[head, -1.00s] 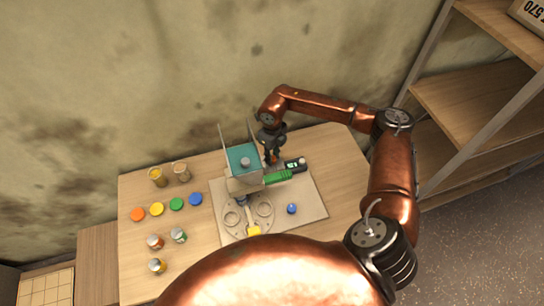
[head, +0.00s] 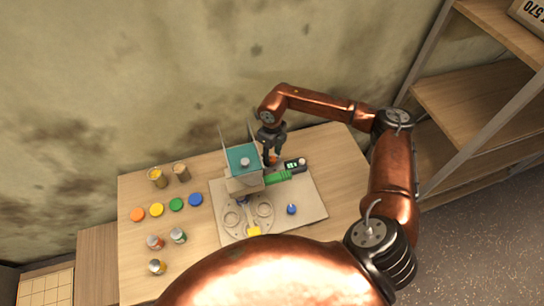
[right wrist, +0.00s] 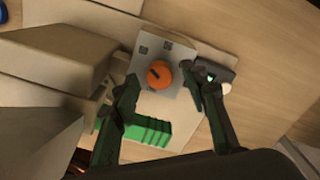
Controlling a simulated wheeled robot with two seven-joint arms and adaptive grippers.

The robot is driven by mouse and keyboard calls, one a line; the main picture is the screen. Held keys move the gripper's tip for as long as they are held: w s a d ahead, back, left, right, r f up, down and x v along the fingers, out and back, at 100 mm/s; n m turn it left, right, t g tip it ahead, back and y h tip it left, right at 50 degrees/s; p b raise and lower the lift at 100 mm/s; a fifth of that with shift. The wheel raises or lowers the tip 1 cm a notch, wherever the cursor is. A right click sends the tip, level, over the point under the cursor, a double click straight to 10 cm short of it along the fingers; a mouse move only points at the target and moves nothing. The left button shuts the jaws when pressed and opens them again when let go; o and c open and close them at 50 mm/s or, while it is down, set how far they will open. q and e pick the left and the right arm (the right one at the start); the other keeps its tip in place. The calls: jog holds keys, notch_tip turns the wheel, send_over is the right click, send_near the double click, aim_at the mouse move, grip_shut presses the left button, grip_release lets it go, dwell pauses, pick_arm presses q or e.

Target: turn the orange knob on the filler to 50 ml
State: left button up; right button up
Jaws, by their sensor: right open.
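The filler (head: 243,182) stands on a pale board on the table, with a teal-topped hopper. Its orange knob (right wrist: 160,74) shows in the right wrist view as a round cap with a dark pointer line, on a grey plate with small dark marks. In the head view the knob (head: 274,159) is partly hidden by my right gripper. My right gripper (right wrist: 160,88) is open, with one finger on each side of the knob; whether they touch it I cannot tell. A small display (head: 292,165) glows green beside it, its digits too small to read. My left gripper is not in view.
A green ribbed part (head: 278,178) lies by the knob. A blue knob (head: 291,209) and a yellow piece (head: 254,231) are on the board (head: 312,207). Coloured lids (head: 176,204), jars (head: 158,177) and small cans (head: 178,235) stand at the left. The table's right side is clear.

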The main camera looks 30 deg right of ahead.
aim_at(272, 158)
notch_tip(272, 158, up, 11)
dwell(0.4)
jog(key=shift+r, duration=0.15)
